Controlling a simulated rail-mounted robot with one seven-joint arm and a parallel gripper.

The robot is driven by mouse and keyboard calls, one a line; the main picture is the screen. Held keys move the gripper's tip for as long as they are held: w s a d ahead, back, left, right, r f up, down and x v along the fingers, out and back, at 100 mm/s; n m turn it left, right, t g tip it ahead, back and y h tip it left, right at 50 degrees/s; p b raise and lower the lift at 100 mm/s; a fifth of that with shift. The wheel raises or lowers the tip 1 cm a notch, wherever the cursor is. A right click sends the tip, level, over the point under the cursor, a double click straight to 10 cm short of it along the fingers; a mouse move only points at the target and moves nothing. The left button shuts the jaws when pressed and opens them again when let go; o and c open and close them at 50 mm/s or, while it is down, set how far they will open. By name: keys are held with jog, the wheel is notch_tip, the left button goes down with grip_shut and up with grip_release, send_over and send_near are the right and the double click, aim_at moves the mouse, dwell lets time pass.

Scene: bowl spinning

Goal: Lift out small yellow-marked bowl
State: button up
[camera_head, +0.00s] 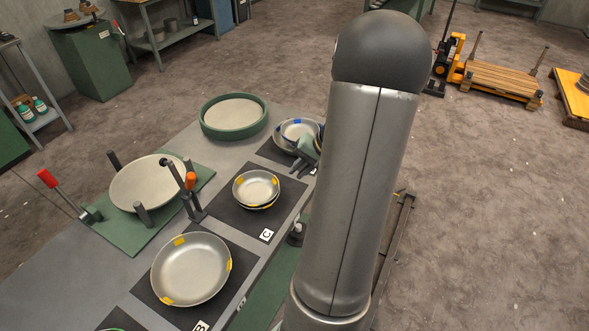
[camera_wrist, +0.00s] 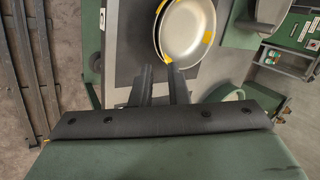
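The small yellow-marked bowl (camera_head: 256,185) is a shallow metal dish with yellow rim marks. It sits on top of another yellow-marked bowl (camera_head: 262,207) on a dark mat (camera_head: 243,217) by a card marked C. The wrist view shows the small bowl (camera_wrist: 187,35) at the top, with the lower bowl's rim (camera_wrist: 157,30) at its left. My gripper (camera_head: 297,170) is above the table between this stack and the blue-marked bowls. Its two dark fingers (camera_wrist: 160,70) stand apart and look empty, with tips close to the bowl rim. I cannot tell whether they touch.
A large yellow-marked bowl (camera_head: 191,268) lies on the nearer mat. Blue-marked bowls (camera_head: 299,128) stand just behind my gripper. A round green-rimmed tray (camera_head: 234,132) is at the back.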

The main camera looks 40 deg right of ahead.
aim_at(277, 190)
jog(key=b+x, duration=0.4)
jog(key=x, duration=0.3)
jog(key=shift+a+f+b, duration=0.1)
jog(key=shift+f+b, duration=0.2)
jog(key=shift+b, duration=0.05)
jog(key=shift+w+a+f+b, duration=0.2)
jog(key=shift+w+f+b, duration=0.05)
jog(key=shift+b, duration=0.15)
dwell(0.3)
jog(key=shift+b+x, duration=0.85)
jog(key=shift+b, duration=0.25)
grip_shut()
dwell(1.2)
jog(key=shift+r, duration=0.2)
dwell(2.0)
jog(key=shift+r+p, duration=0.75)
jog(key=shift+r, duration=0.65)
